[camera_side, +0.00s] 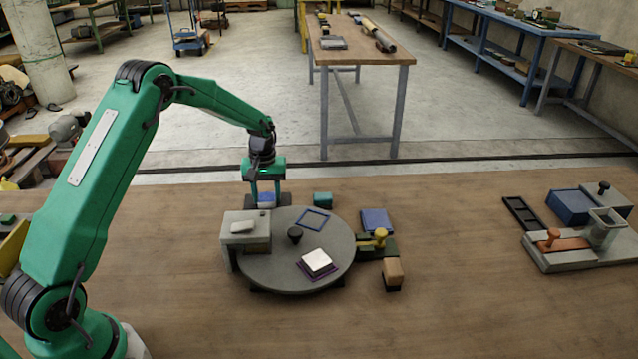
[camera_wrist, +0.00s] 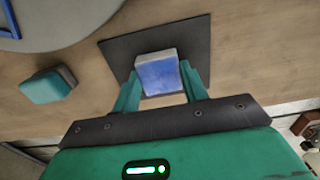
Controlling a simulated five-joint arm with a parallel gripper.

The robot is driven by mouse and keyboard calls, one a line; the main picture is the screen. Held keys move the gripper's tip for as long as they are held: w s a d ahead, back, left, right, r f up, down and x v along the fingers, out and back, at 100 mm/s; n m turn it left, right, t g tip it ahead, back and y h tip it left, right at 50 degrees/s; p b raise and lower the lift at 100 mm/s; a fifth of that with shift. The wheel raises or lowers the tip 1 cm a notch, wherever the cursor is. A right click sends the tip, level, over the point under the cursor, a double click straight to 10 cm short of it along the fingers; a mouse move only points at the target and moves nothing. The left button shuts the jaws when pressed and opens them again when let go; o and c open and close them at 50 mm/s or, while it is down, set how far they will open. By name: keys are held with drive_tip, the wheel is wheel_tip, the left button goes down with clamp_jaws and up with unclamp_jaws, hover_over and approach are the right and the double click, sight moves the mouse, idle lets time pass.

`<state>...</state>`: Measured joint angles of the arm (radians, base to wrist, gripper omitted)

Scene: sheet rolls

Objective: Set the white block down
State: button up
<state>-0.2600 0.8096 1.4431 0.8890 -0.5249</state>
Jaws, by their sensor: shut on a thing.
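My gripper (camera_side: 265,203) is shut on a small block (camera_wrist: 158,77) with a blue top and pale grey-white sides. The two teal fingers press it from both sides. It is over a dark square mat (camera_wrist: 115,50) behind the round turntable. I cannot tell whether the block touches the mat. A white block (camera_side: 317,261) lies on the turntable (camera_side: 280,272), in a purple square frame (camera_side: 304,274), apart from my gripper.
A teal block (camera_side: 322,199) stands right of my gripper; it also shows in the wrist view (camera_wrist: 48,86). A grey housing (camera_side: 245,240) stands at the turntable's left edge.

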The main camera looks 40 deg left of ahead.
sight(267, 197)
drive_tip(key=o, duration=1.3)
drive_tip(key=shift+c, duration=0.2)
wheel_tip(267, 197, up, 12)
drive_tip(key=shift+r, duration=0.15)
